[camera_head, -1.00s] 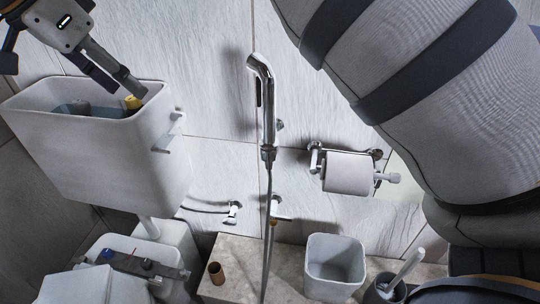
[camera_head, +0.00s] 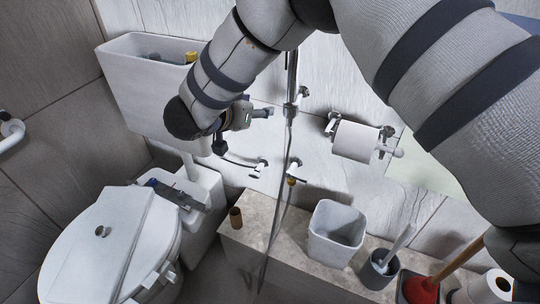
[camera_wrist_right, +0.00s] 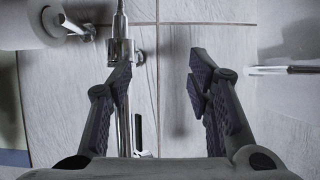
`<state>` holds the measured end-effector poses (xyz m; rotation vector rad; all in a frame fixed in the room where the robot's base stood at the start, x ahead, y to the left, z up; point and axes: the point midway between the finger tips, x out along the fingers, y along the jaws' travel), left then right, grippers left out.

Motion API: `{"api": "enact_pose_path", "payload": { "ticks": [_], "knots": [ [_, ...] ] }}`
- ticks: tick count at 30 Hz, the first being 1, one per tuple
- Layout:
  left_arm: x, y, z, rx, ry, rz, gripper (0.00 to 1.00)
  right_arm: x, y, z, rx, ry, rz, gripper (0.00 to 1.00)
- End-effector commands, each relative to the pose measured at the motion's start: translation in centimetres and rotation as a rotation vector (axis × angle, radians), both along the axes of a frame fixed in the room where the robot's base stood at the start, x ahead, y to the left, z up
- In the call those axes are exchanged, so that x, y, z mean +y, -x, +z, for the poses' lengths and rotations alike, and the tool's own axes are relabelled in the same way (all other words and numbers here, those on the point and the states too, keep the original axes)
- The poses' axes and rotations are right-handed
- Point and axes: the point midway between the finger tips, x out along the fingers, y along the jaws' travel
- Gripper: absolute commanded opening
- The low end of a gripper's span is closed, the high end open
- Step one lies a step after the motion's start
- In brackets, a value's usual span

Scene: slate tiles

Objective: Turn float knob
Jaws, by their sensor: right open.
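The float knob is the small yellow part (camera_head: 191,57) inside the open white cistern (camera_head: 125,82), at its right end in the head view. The cistern's near wall hides whatever lies below it. My right gripper (camera_head: 246,128) is right of and below the cistern, apart from the yellow knob, with its forearm passing in front of the cistern's right side. In the right wrist view my right gripper (camera_wrist_right: 160,70) is open and empty, its two fingers spread before the tiled wall. My left gripper is not in view.
A chrome sprayer hose (camera_head: 290,85) hangs close to the right gripper. A toilet roll (camera_head: 356,141) is on the wall to the right. Below are the closed toilet (camera_head: 105,240), a white bin (camera_head: 337,232) on a stone ledge and a red plunger (camera_head: 420,290).

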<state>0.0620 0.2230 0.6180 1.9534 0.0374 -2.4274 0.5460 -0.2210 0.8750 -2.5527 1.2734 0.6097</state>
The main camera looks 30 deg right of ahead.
Motion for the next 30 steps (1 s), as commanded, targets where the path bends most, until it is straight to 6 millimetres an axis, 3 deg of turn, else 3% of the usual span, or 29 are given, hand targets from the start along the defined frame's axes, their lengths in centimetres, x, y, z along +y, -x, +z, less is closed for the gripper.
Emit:
{"api": "enact_pose_path", "payload": {
  "ticks": [6, 13, 18, 30],
  "knots": [
    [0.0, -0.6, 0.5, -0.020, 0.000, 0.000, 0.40, -0.4, 1.7, -4.9, 0.056, 0.031, 0.183, 0.46],
    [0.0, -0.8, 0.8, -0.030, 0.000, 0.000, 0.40, -0.3, 3.7, -8.7, 0.121, 0.021, 0.305, 0.46],
    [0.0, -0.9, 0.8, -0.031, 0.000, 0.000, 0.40, -0.2, 4.3, -9.6, 0.138, 0.016, 0.333, 0.46],
    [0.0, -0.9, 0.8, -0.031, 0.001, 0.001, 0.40, -0.2, 4.3, -9.6, 0.138, 0.016, 0.333, 0.46]
  ]
}}
